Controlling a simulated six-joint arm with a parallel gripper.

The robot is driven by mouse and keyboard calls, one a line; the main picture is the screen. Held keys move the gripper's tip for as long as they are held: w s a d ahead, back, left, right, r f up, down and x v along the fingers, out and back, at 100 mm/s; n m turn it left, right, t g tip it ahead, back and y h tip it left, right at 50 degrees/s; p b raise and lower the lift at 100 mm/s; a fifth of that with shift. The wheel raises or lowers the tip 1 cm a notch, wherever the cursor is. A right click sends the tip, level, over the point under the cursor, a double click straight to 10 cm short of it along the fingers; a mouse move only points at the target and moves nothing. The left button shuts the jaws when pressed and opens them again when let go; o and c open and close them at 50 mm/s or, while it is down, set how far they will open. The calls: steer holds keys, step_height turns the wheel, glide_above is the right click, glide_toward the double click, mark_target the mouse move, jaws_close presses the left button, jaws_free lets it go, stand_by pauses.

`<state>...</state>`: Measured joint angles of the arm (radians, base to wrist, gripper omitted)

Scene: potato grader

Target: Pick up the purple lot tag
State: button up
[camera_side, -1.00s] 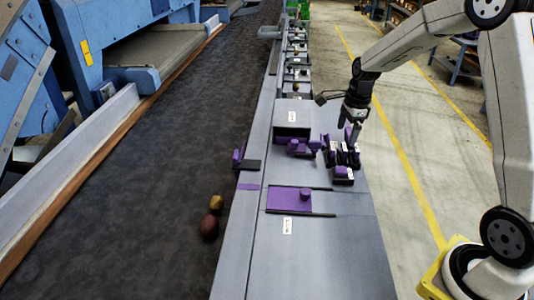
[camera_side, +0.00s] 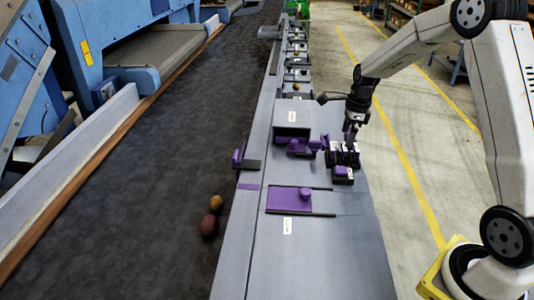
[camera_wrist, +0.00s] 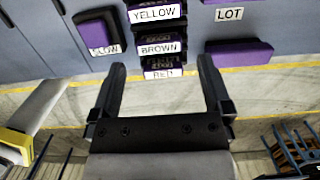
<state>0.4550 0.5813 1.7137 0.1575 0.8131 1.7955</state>
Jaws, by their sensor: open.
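The purple lot tag (camera_wrist: 238,51) lies at the upper right in the wrist view, a purple block beside a white label reading LOT (camera_wrist: 229,14). My gripper (camera_wrist: 161,62) is open and empty, with its fingers pointing at the labelled row, left of the lot tag. The fingers straddle the RED label's end (camera_wrist: 163,73) in the picture; contact cannot be told. In the side view my gripper (camera_side: 350,143) is low at the bench's right edge, and I cannot single out the lot tag there.
Purple-and-black blocks labelled YELLOW, BROWN (camera_wrist: 160,48) and RED form a row. A purple block (camera_wrist: 98,31) with a partly hidden label stands to the left. A grey box (camera_side: 292,118) and a purple plate (camera_side: 289,200) are on the bench. Potatoes (camera_side: 209,225) lie on the belt.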

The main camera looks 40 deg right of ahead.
mark_target(344, 147)
steer(key=shift+a+f, duration=0.15)
steer(key=shift+f, duration=2.45)
steer(key=c, duration=1)
steer(key=shift+r, duration=0.2)
